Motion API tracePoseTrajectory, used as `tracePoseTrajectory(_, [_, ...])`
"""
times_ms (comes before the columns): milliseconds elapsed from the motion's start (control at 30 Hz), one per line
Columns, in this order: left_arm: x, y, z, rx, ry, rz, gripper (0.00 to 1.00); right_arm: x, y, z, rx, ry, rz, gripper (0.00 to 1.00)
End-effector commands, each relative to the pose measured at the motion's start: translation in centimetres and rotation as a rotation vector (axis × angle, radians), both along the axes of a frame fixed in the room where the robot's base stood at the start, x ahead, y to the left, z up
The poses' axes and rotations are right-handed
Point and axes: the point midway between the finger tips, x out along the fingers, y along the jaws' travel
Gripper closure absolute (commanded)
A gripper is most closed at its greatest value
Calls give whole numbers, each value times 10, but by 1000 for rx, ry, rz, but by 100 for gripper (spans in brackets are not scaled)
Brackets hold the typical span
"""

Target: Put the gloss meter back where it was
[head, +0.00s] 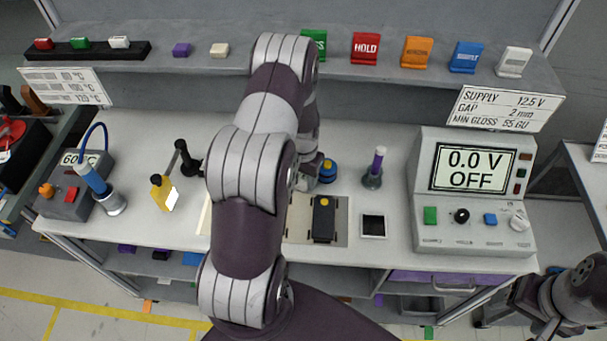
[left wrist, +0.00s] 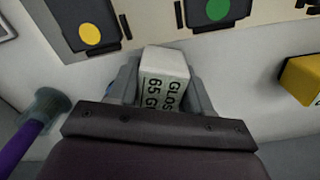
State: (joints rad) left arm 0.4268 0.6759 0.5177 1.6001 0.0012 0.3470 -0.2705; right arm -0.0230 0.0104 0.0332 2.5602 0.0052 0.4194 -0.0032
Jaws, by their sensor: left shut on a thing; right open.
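The gloss meter (left wrist: 163,72) is a white block with dark "GLOSS 65" lettering, seen close up in the left wrist view. My left gripper (left wrist: 163,88) is shut on it, with one grey finger on each side. In the head view my left arm hides most of the gripper (head: 308,175), and I cannot make out the meter there. It is near the board (head: 338,235) with a black, yellow-dotted module (head: 323,220). I cannot tell whether the meter touches the table. My right gripper (head: 525,295) is open at the lower right, partly cut off.
A blue round piece (head: 328,170) and a purple-handled tool in a holder (head: 373,170) stand close by on the right. A yellow item (head: 160,190) stands left. The power supply (head: 475,190) fills the right side. A dark square pad (head: 373,226) lies beside the board.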

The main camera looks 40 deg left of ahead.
Motion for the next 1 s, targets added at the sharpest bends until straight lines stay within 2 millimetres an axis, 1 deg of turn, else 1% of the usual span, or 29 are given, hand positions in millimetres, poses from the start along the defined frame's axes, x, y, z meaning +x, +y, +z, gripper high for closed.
tracePoseTrajectory(100, [0,0,-5,0,-1,0,92,0,0,2,0,0,0,27])
tracePoseTrajectory(267, [0,0,-5,0,-1,0,92,0,0,1,0,0,0,27])
tracePoseTrajectory(400, [0,0,-9,0,-1,0,92,0,0,-3,0,0,0,27])
tracePoseTrajectory(433, [0,0,-9,0,-1,0,45,0,0,-2,0,0,0,27])
tracePoseTrajectory(500, [0,0,-8,0,-1,0,26,0,0,-2,0,0,0,27])
tracePoseTrajectory(767, [0,0,-7,0,-1,0,26,0,0,-1,0,0,0,27])
tracePoseTrajectory(867, [0,0,-1,0,-2,0,26,0,0,3,0,0,0,27])
tracePoseTrajectory(933, [1,0,5,2,-5,0,26,0,0,-3,0,0,0,27])
tracePoseTrajectory(1000, [1,0,19,3,-6,0,26,0,0,-7,0,0,0,27])
